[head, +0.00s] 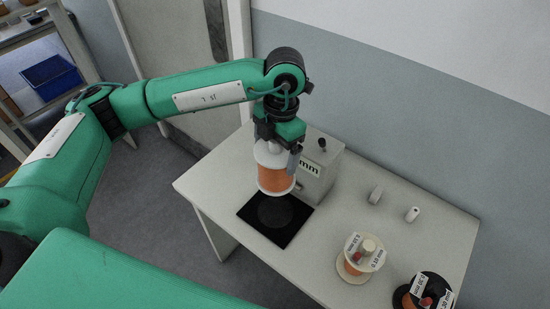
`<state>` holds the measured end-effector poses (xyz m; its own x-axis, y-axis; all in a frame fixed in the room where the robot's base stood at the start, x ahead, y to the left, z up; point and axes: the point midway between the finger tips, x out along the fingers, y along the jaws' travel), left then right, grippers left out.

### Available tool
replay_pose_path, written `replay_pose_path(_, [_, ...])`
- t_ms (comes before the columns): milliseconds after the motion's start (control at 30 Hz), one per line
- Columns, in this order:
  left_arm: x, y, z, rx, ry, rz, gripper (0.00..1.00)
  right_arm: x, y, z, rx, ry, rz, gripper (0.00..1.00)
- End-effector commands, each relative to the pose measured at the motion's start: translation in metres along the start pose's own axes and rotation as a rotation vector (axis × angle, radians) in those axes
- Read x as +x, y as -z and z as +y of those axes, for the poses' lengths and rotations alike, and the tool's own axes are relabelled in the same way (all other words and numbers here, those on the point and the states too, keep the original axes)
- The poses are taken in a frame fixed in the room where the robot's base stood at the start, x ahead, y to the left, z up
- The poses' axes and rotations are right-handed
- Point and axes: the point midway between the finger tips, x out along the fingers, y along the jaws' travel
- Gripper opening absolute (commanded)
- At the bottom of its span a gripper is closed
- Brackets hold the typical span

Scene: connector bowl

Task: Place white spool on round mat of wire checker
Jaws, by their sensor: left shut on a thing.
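The white spool (276,176), wound with orange wire, is upright beneath my left gripper (278,143). The gripper points down and is shut on the spool's top end. The wire checker (322,168) is a pale box marked "mm" just behind and to the right of the spool. Its dark round mat (277,212) lies on a black square base in front of it. The spool's lower rim overlaps the mat's far edge in the picture. I cannot tell how much gap lies below the spool. My right gripper is not in view.
The white table (390,233) also bears a cream spool (350,268) and a black spool (408,299), both labelled, at the front right. A wall runs behind the table.

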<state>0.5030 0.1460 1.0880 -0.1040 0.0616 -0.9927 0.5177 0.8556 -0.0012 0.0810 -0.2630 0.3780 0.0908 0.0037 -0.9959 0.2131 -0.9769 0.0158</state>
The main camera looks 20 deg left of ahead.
Motion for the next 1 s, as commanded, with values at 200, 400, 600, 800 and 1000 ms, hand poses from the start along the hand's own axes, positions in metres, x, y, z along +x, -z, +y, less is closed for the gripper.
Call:
replay_pose_path(200, [0.046,-0.005,0.000,0.000,0.001,0.002,0.18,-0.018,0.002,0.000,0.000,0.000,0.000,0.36])
replay_pose_path(400, [0.089,-0.011,0.000,0.000,0.001,0.001,0.18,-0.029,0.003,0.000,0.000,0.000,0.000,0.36])
replay_pose_path(600, [0.114,-0.015,0.000,0.001,0.000,-0.002,0.18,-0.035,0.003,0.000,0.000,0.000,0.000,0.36])
replay_pose_path(800, [0.124,-0.016,0.000,0.002,0.001,-0.002,0.18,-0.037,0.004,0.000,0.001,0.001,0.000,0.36])
replay_pose_path(1000, [0.148,-0.019,0.000,-0.001,0.000,0.000,0.18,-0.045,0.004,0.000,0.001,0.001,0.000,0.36])
